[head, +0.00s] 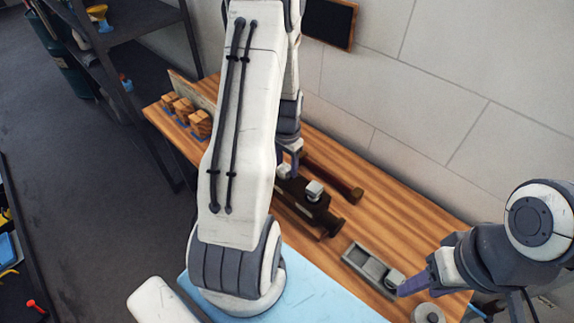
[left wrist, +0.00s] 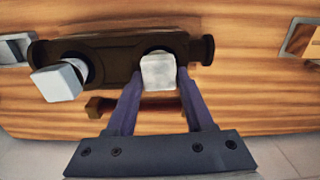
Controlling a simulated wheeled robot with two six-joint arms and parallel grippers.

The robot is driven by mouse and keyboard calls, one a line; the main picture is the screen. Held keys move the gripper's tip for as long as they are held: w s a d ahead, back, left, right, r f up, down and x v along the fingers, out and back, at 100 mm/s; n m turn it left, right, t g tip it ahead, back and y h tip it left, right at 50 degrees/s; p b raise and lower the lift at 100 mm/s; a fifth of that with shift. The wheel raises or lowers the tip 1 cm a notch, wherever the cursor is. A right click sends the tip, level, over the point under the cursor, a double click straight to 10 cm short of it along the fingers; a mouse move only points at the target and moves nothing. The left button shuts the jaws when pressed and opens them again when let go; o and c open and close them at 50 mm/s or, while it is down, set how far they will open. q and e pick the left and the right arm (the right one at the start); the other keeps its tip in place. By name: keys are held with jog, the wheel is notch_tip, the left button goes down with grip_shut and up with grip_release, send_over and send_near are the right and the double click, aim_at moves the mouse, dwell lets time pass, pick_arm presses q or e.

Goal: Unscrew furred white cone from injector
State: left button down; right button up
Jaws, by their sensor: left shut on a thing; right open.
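The injector (head: 306,206) is a dark brown body lying on the wooden bench; it also shows in the left wrist view (left wrist: 112,62). In the head view my left gripper (head: 289,162) is partly hidden by my arm. A second, smoother pale grey block (left wrist: 62,82) with a dark collar sticks out of the injector. My right gripper (head: 412,286) is open beside a grey tray.
The grey compartmented tray (head: 364,262) stands on the bench (head: 405,225) right of the injector. A round grey part (head: 428,313) is at the bench's front. Several wooden blocks (head: 200,124) stand at the left end. A dark red-brown bar (head: 333,178) lies behind the injector.

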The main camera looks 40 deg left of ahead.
pick_arm(q)
jog(key=n, duration=0.3)
jog(key=shift+a, duration=0.2)
jog(key=shift+n, duration=0.4)
jog(key=shift+a+n, duration=0.1)
jog(key=shift+n, duration=1.1)
jog(key=shift+s+n, duration=0.1)
jog(key=shift+n, duration=0.5)
jog(key=n, duration=0.4)
jog(key=shift+s+a+p, duration=0.1)
jog(key=shift+a+p, duration=0.05)
jog(key=shift+p, duration=0.25)
jog(key=shift+s+n, duration=0.1)
jog(key=shift+n, duration=0.4)
